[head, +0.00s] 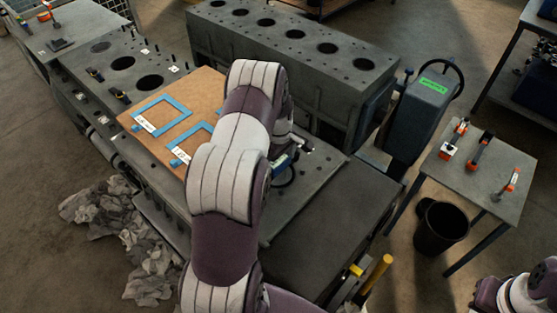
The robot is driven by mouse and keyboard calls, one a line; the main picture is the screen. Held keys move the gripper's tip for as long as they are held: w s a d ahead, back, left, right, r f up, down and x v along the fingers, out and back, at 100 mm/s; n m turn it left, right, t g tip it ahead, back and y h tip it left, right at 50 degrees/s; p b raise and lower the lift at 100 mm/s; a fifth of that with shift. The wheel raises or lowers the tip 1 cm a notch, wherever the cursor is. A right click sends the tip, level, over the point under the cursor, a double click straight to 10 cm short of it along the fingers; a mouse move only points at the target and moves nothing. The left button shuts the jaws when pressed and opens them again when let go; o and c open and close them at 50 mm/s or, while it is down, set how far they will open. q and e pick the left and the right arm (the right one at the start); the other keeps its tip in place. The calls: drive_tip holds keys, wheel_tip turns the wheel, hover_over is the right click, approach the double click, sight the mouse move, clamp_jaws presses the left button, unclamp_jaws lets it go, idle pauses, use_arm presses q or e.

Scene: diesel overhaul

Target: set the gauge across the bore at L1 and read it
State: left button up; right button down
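The near engine block's deck (185,62) shows dark round bores, with open bores (123,63) and (149,82) at the left. I cannot read which bore is L1. My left gripper (296,148) is over the right part of this deck, mostly hidden behind my own forearm; its fingertips do not show clearly. A small blue-green item (281,161) and a dark ring-shaped bore or rim (286,176) show just below it. I cannot make out the gauge or its dial. Of my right arm only a part shows at the bottom right corner; its gripper is out of view.
A brown board (204,91) with blue frames (160,114) lies on the deck. A second block (290,50) stands behind. A grey post with a green label (435,86) is at right. A side table (490,178) holds orange-marked tools; a black bin (440,228) stands beside it.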

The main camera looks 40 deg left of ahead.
sight(279, 161)
use_arm(q)
wheel_tip(279, 161, up, 9)
drive_tip(key=b, duration=0.3)
drive_tip(key=shift+f, duration=0.2)
wheel_tip(279, 161, up, 4)
drive_tip(key=shift+r+p, duration=0.1)
drive_tip(key=shift+p, duration=0.25)
